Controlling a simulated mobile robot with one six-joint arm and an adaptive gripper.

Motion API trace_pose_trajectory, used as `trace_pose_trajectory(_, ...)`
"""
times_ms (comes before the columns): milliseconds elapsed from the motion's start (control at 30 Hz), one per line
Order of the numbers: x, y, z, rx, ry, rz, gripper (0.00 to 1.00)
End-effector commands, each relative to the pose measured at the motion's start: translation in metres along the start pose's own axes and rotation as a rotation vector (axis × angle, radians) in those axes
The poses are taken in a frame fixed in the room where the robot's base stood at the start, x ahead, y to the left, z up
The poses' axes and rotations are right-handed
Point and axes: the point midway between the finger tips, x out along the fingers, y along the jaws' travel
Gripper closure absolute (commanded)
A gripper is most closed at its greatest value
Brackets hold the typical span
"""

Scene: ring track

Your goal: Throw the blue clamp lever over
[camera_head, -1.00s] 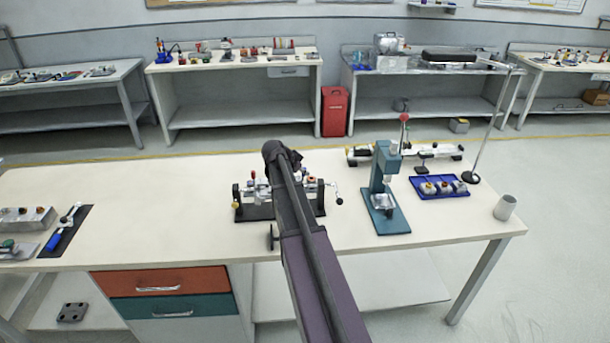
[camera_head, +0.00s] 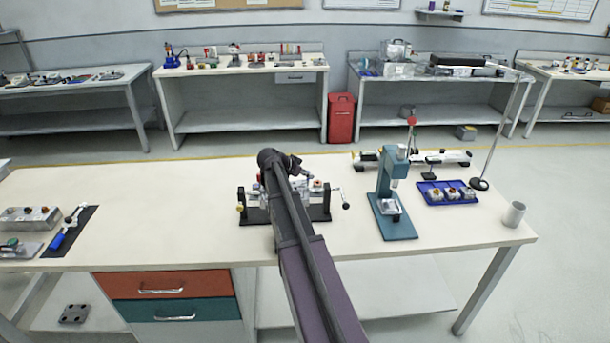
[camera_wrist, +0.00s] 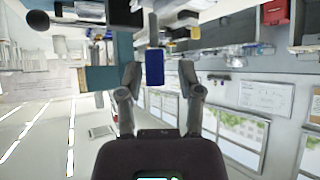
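In the wrist view a blue lever handle (camera_wrist: 155,68) on a grey rod stands between the two fingers of my gripper (camera_wrist: 157,80). The fingers are open, with a gap visible on each side of the handle. In the head view my gripper (camera_head: 306,174) is over the black-based fixture (camera_head: 256,214) at the middle of the bench, and my arm hides much of it. I cannot make out the blue lever on the fixture there. Another blue-handled clamp tool (camera_head: 58,240) lies on a black mat at the bench's left.
A teal press (camera_head: 396,228) stands just right of the fixture, and its column is close in the wrist view. A blue tray (camera_head: 428,198) with several parts, a lamp and a grey cup (camera_head: 514,214) are farther right.

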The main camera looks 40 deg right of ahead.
Motion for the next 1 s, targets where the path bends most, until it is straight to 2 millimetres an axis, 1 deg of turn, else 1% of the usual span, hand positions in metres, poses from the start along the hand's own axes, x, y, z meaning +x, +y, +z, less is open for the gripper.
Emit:
trace_pose_trajectory(567, 0.0, 0.002, 0.001, 0.001, -0.003, 0.004, 0.42)
trace_pose_trajectory(667, -0.002, 0.003, 0.004, -0.01, -0.01, 0.002, 0.42)
trace_pose_trajectory(767, -0.009, 0.006, 0.013, -0.041, -0.031, -0.004, 0.42)
trace_pose_trajectory(867, -0.022, 0.011, 0.03, -0.098, -0.07, -0.016, 0.42)
trace_pose_trajectory(967, -0.04, 0.019, 0.055, -0.187, -0.127, -0.037, 0.42)
trace_pose_trajectory(1000, -0.05, 0.023, 0.067, -0.233, -0.155, -0.049, 0.42)
